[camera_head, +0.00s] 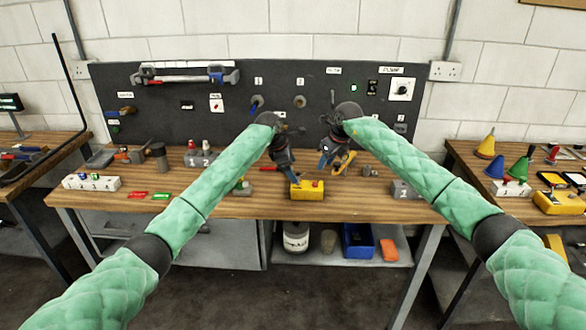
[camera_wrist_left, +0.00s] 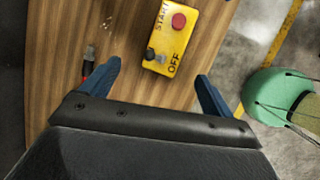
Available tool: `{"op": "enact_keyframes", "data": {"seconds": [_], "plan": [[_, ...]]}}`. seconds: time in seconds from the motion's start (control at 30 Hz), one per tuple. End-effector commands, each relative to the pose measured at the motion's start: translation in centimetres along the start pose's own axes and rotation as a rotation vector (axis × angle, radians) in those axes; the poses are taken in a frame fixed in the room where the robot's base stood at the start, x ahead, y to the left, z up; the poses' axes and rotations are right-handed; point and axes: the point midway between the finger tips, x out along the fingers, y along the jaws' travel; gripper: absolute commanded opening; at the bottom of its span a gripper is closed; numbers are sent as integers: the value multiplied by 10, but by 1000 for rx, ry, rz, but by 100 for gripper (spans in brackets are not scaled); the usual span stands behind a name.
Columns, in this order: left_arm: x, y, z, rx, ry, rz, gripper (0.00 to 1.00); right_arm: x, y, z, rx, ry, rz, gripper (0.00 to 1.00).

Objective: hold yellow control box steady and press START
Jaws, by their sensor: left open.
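The yellow control box (camera_head: 307,190) sits on the wooden workbench near its front edge, in front of my grippers. In the left wrist view the box (camera_wrist_left: 182,45) shows the words START and OFF, a red button (camera_wrist_left: 179,20) and a dark knob or switch (camera_wrist_left: 151,54). My left gripper (camera_wrist_left: 158,84) is open and empty. Its blue fingers are spread wide, with the box just beyond the fingertips and between their lines. My right gripper (camera_head: 327,160) hangs over the bench behind and right of the box; its finger gap is unclear.
A yellow-orange item (camera_head: 344,163) lies close to my right gripper. A red-and-dark item (camera_wrist_left: 87,66) lies near the left finger. A dark tool panel (camera_head: 180,100) stands behind. Bare bench (camera_head: 250,208) surrounds the box's front. Side tables hold cones and tools.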

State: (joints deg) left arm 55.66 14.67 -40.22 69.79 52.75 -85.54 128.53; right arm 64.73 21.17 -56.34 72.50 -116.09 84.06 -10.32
Motion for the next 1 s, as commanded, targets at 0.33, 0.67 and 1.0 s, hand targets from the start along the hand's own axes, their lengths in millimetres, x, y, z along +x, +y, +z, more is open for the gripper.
{"op": "enact_keyframes", "data": {"seconds": [0.33, 0.67, 1.0], "plan": [[23, -7, 5, -47, 3, -38, 87, 0, 0, 0, 0, 0, 0, 36], [67, -8, 5, -47, 3, -36, 87, 0, 0, 0, 0, 0, 0, 36], [81, -8, 5, -45, 2, -34, 87, 0, 0, 0, 0, 0, 0, 36]]}}
